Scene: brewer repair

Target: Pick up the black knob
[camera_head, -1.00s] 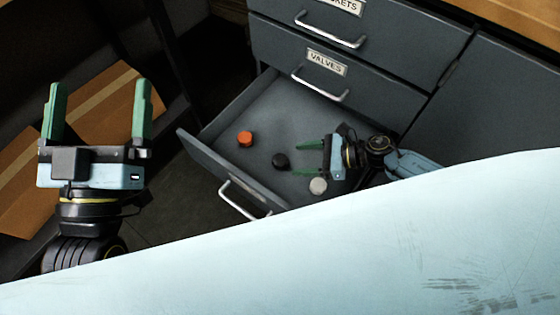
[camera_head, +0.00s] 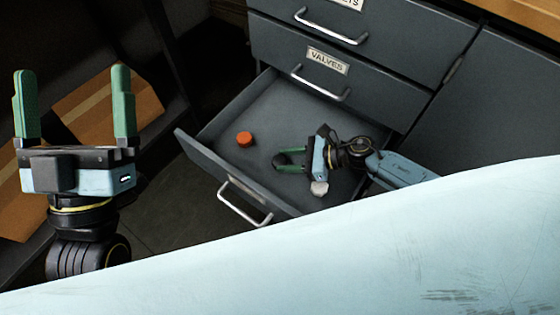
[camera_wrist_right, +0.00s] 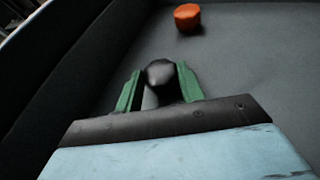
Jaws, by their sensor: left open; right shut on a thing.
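The black knob (camera_wrist_right: 160,74) sits between the green fingers of my right gripper (camera_wrist_right: 158,85) in the right wrist view. In the head view my right gripper (camera_head: 290,160) is low inside the open drawer (camera_head: 262,98), with its fingers around the black knob (camera_head: 281,160). The gripper is shut on the knob, and the knob appears to be at the drawer floor. My left gripper (camera_head: 75,105) is open and empty, raised at the left, away from the drawer.
An orange knob (camera_head: 244,139) stands in the drawer, also in the right wrist view (camera_wrist_right: 187,17). A light grey knob (camera_head: 319,188) lies beside my right gripper. The drawer's front wall (camera_head: 215,170) and the closed drawer labelled VALVES (camera_head: 327,61) bound the space.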

